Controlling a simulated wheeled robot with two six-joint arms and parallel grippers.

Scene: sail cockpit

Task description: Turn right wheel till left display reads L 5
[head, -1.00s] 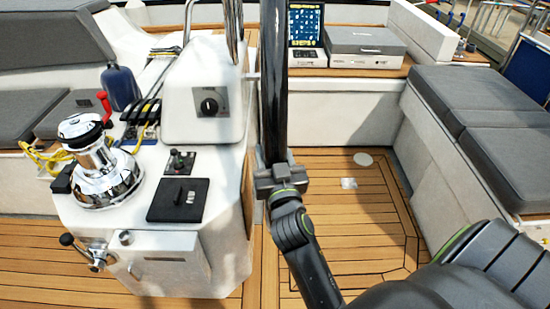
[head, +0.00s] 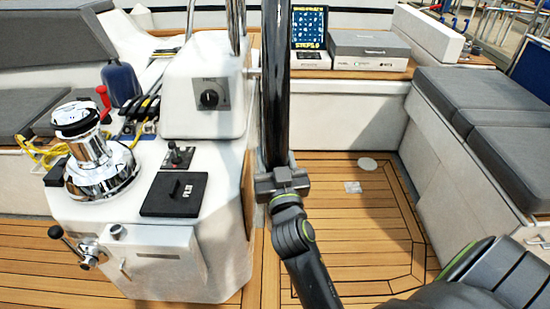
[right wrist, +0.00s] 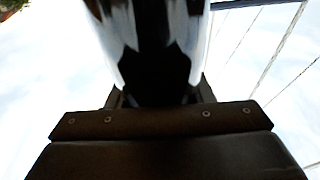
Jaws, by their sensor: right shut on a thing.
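The right wheel's rim (head: 275,85) shows nearly edge-on as a dark, upright band in the head view. My right gripper (head: 281,181) is shut on its lower part. In the right wrist view the glossy dark rim (right wrist: 155,55) runs down between the jaws (right wrist: 160,103), against bright sky. A black square panel (head: 174,195) on the white console bears small pale characters, too small to read surely. A tablet-like screen (head: 308,28) at the back shows icons and yellow text; I cannot tell which one is the left display. My left gripper is out of view.
The white console (head: 203,110) with a dark knob (head: 209,98) stands just left of the wheel. A chrome winch (head: 95,160) and a small joystick (head: 177,155) are on it. Grey-cushioned seats (head: 480,105) line the right. Teak floor (head: 360,230) is open behind my right arm.

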